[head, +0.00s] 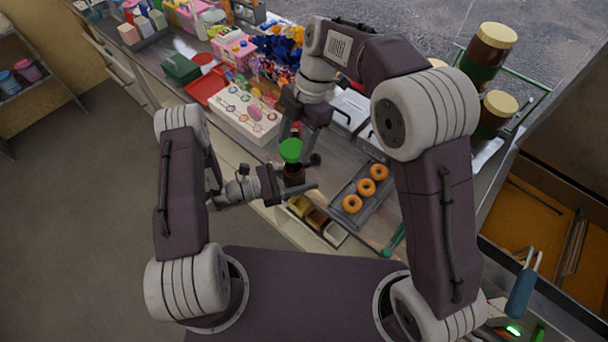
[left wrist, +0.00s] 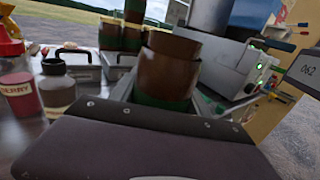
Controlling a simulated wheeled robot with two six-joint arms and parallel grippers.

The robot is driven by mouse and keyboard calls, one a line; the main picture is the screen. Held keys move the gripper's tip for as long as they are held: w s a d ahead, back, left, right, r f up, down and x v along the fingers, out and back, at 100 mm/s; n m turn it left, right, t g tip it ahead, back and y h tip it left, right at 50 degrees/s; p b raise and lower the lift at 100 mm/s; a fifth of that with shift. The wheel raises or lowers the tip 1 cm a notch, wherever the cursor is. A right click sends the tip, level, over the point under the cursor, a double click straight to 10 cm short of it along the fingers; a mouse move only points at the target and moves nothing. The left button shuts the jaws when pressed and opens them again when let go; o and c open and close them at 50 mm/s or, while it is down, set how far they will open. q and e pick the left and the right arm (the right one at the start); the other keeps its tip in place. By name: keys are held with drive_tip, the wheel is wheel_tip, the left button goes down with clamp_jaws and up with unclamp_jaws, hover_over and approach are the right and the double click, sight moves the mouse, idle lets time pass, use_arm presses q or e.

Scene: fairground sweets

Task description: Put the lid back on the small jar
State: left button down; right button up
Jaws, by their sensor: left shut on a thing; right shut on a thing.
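The small jar (head: 294,175) is dark brown and stands upright between the fingers of my left gripper (head: 294,189), which is shut on it. A brown jar with a green band (left wrist: 168,75) fills the middle of the left wrist view. The green lid (head: 290,149) is at the fingertips of my right gripper (head: 298,150), which is shut on it and comes down from above. The lid shows directly over the jar's mouth in the head view. I cannot tell whether lid and jar touch. The jar's mouth is hidden.
A grey tray with several doughnuts (head: 352,204) lies right of the grippers. A box of small compartments (head: 334,233) is at the counter's front edge. A white board with sweets (head: 240,119) and a red tray (head: 203,85) lie left. Large brown jars (head: 488,55) stand at the right.

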sight(294, 165)
drive_tip(key=shift+f, duration=2.05)
drive_tip(key=shift+f, duration=0.85)
drive_tip(key=shift+f, duration=0.55)
